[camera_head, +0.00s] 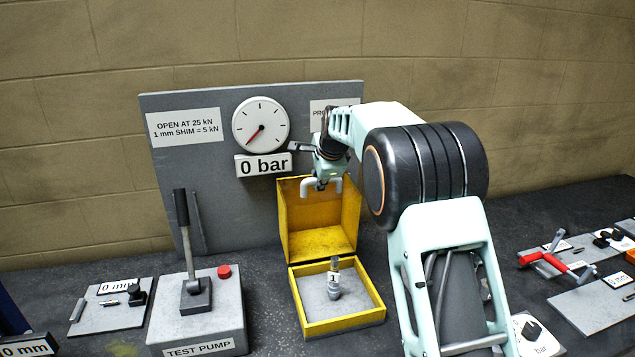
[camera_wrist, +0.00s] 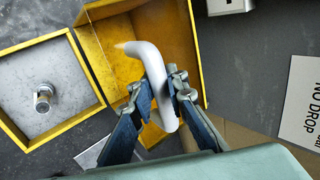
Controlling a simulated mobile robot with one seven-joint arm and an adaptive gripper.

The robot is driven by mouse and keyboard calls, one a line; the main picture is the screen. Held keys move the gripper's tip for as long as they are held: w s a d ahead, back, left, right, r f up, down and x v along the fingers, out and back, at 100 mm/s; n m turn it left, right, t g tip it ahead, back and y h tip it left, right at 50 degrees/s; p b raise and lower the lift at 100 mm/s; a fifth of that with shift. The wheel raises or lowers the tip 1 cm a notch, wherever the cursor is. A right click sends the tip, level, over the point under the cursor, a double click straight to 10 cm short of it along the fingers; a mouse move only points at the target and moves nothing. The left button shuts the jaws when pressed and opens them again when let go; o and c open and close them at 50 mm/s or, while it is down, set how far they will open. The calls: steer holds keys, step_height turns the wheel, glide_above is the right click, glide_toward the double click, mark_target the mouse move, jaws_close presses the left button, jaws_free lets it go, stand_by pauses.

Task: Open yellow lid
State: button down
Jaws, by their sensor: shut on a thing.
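The yellow lid (camera_head: 320,238) stands raised, roughly upright, at the back of the yellow-rimmed box (camera_head: 341,325). In the wrist view the lid (camera_wrist: 128,52) is a hollow yellow shell beside the box (camera_wrist: 75,115). A pale, bent handle (camera_head: 307,188) is at the lid's upper edge. My gripper (camera_head: 324,181) is at this handle, and in the wrist view my gripper (camera_wrist: 160,94) is shut on the handle (camera_wrist: 152,62), with one finger on each side.
A test pump (camera_head: 200,315) with a black-gripped lever and red button stands left of the box. A grey panel with a gauge (camera_head: 260,124) reading 0 bar rises behind. Plates with tools (camera_head: 556,255) lie at the right. Some dark bench between pump and box is clear.

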steer(key=c, duration=1.9)
jaws_free()
steer(key=shift+d+r, duration=0.1)
steer(key=shift+r, duration=0.4)
steer(key=shift+c, duration=0.2)
steer(key=shift+o, duration=0.2)
steer(key=shift+f, duration=0.25)
steer(key=v, duration=1.2)
steer(key=shift+s+f, duration=0.1)
